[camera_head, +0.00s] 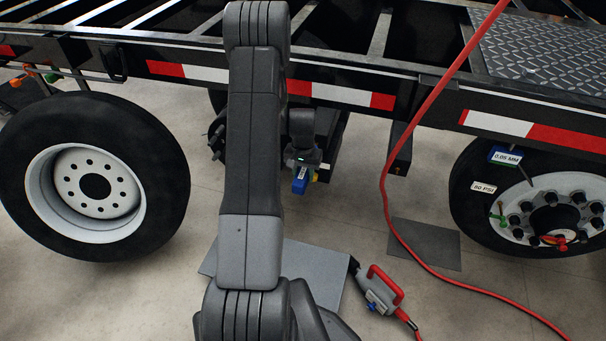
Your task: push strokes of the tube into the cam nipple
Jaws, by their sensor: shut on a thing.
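My gripper (303,160) is beyond my upright arm, low beneath the trailer's side rail, between the two wheels. It is small and dark in this view and its fingers are hard to make out. A small blue thing (300,183) with a pale face shows at its end, and it looks held there. I cannot tell for certain that this is the tube. The cam nipple cannot be made out. The dark underframe parts behind the gripper are in shadow, and my arm hides part of that area.
The trailer rail (345,94) with red-white tape crosses above. A left wheel (92,180) and a right wheel (540,200) flank the gap. A red hose (386,190) hangs down to the floor near a red-handled tool (384,288).

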